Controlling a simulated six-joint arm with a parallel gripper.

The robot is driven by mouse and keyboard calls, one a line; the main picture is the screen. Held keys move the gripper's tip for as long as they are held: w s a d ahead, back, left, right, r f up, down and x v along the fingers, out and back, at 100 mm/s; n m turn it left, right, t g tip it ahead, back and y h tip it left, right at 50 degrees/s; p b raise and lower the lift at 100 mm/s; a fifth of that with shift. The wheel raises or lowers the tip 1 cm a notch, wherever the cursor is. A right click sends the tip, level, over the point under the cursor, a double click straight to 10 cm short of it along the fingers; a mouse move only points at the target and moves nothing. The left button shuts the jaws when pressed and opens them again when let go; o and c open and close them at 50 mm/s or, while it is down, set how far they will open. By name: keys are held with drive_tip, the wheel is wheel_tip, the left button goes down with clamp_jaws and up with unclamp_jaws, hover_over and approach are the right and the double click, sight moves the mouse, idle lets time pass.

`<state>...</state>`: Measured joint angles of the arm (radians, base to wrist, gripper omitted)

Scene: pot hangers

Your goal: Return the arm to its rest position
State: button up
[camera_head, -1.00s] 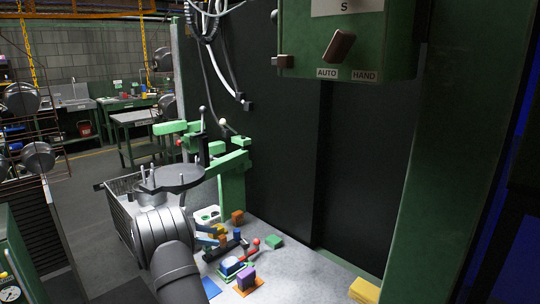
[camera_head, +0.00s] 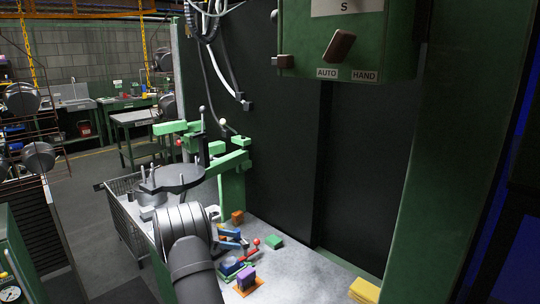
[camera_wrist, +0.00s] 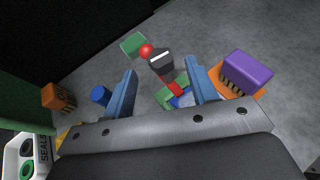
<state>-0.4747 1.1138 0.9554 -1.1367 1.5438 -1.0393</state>
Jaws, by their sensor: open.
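My gripper (camera_wrist: 161,68) is open, its two blue fingers spread apart and empty in the wrist view. In the head view the blue fingers of the gripper (camera_head: 235,239) show just right of my grey arm, above the light worktop (camera_head: 310,270). Beyond and between the fingers in the wrist view lies a red-balled lever with a dark block (camera_wrist: 161,64); I cannot tell its height gap to the fingers. My arm hides part of the worktop in the head view.
A purple block (camera_wrist: 247,72) lies at the right over an orange plate. A green block (camera_wrist: 133,44), an orange block (camera_wrist: 58,97) and a blue cylinder (camera_wrist: 101,95) are around. A green fixture (camera_head: 232,185) stands behind. A yellow block (camera_head: 364,290) lies front right; worktop between is clear.

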sight(244, 242)
drive_tip(key=x, duration=0.3)
drive_tip(key=shift+d+f, duration=0.15)
drive_tip(key=shift+d, duration=0.2)
drive_tip(key=shift+s+a+n+t+y, duration=0.1)
drive_tip(key=shift+n+t+y, duration=0.2)
drive_tip(key=shift+n+t, duration=0.3)
drive_tip(key=n+t+y, duration=0.1)
drive_tip(key=n+t, duration=0.1)
drive_tip(key=n+t+y, duration=0.1)
drive_tip(key=n+t, duration=0.1)
drive_tip(key=shift+s+d, duration=0.2)
drive_tip(key=shift+s, duration=0.05)
drive_tip(key=n+t+y, duration=0.2)
drive_tip(key=n+y, duration=0.2)
drive_tip(key=shift+s+d+t, duration=0.2)
drive_tip(key=shift+d+t, duration=0.05)
drive_tip(key=shift+t, duration=0.15)
drive_tip(key=v, duration=0.9)
